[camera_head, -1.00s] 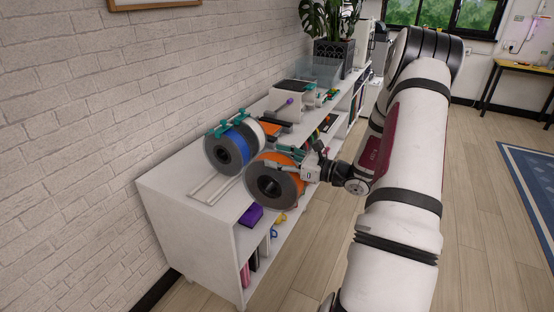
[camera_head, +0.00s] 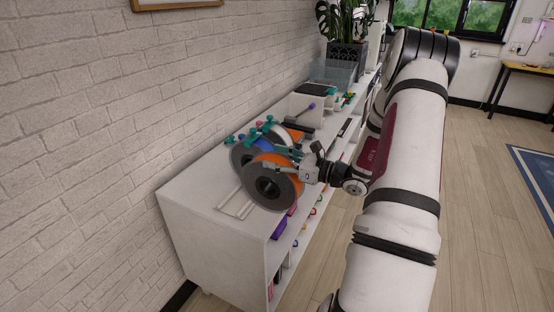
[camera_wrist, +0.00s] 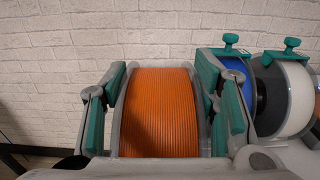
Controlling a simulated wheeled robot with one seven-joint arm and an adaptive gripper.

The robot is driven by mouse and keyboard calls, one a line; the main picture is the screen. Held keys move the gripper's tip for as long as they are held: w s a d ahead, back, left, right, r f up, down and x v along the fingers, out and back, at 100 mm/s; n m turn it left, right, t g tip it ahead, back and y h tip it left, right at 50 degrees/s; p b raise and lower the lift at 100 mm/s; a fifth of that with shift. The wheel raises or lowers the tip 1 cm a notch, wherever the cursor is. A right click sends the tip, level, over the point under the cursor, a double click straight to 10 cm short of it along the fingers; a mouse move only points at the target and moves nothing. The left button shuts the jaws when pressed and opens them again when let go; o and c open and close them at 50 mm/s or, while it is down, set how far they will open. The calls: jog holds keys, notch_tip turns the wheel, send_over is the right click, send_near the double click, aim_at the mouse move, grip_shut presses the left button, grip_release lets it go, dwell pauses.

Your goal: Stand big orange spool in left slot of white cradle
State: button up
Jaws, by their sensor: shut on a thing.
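The big orange spool (camera_head: 264,183) has dark grey flanges and orange filament. My gripper (camera_head: 301,168) is shut on it from the right and holds it upright above the shelf's front part. In the wrist view the orange filament (camera_wrist: 160,112) fills the space between my teal-padded fingers (camera_wrist: 163,108). The white cradle (camera_head: 234,204) is a low rail frame on the shelf top, left of the spool in the head view. The spool hides part of it, and I cannot tell whether they touch. A blue spool (camera_head: 240,152) stands behind the orange one, mostly hidden.
In the wrist view the blue spool (camera_wrist: 234,74) and a white spool (camera_wrist: 288,98) stand to the right, with teal clamps (camera_wrist: 281,52) on top. The white shelf (camera_head: 190,190) is bare at its near left end. A brick wall (camera_head: 90,120) runs behind it.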

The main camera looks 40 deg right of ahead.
jog(key=f+b+x, duration=0.3)
jog(key=b+x, duration=0.3)
jog(key=x, duration=0.8)
jog(key=shift+w, duration=0.15)
dwell(1.6)
dwell(0.5)
jog(key=o, duration=1.5)
jog(key=shift+c, duration=0.2)
jog(key=v, duration=1.2)
